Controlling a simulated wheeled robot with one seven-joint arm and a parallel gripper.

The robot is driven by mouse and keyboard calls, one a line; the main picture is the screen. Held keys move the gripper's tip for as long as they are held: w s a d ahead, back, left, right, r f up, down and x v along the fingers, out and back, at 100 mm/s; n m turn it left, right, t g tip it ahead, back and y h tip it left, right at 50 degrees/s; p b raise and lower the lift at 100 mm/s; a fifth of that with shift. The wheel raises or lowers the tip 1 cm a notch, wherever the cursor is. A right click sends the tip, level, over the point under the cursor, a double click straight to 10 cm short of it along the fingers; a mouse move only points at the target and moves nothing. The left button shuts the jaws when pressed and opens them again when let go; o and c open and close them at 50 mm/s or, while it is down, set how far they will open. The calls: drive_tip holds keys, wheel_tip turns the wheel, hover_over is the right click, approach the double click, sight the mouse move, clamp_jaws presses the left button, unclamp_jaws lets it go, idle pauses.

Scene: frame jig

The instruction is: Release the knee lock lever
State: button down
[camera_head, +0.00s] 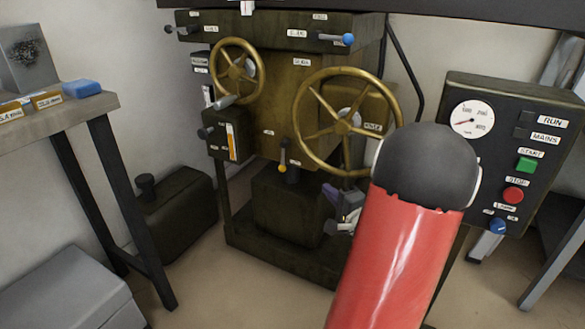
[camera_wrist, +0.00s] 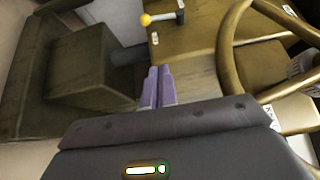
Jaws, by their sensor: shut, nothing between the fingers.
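My gripper (camera_head: 331,192) is low and to the right of this lever, partly behind my red arm. In the wrist view its purple fingers (camera_wrist: 158,76) are together, empty and apart from the knob.
A large brass handwheel (camera_head: 312,86) stands close above my gripper; a smaller one (camera_head: 222,62) is to the left. A blue-knobbed lever (camera_head: 348,39) is at the top. A control panel (camera_head: 480,85) stands right. A table (camera_head: 60,129) is at left.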

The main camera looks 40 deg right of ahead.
drive_tip(key=w, duration=1.4)
drive_tip(key=shift+w+d+r+b, duration=0.15)
drive_tip(key=shift+w+d+b, duration=0.15)
drive_tip(key=shift+w+a, duration=0.25)
drive_tip(key=shift+w, duration=0.2)
